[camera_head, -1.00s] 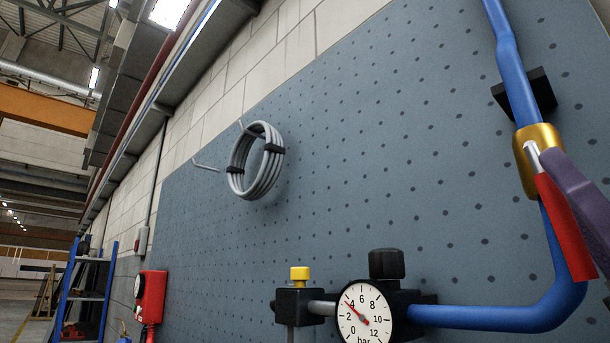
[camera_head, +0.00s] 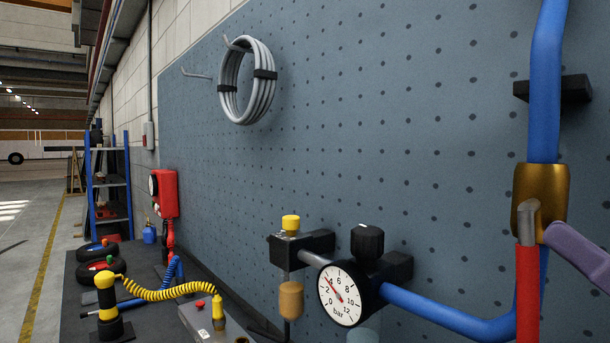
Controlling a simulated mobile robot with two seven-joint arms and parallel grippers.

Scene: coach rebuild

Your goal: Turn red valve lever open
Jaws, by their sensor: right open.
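The red valve lever (camera_head: 527,295) hangs down from a brass valve body (camera_head: 553,190) on a blue pipe (camera_head: 546,80) at the right. A bent grey metal stem joins it to the valve. The lever looks upright, roughly in line with the pipe, and its lower end is cut off by the picture's bottom edge. My right gripper (camera_head: 565,240) shows only as a purple finger coming in from the right edge, close beside the top of the lever. I cannot tell whether it touches. It is open; the rest is out of view. My left gripper is not in view.
A pressure gauge (camera_head: 341,294) with its needle near 4 and a black knob (camera_head: 367,242) sit left of the lever. A grey cable coil (camera_head: 246,82) hangs on the perforated panel (camera_head: 400,130). A bench (camera_head: 75,305) with an air hose (camera_head: 160,292) stands lower left.

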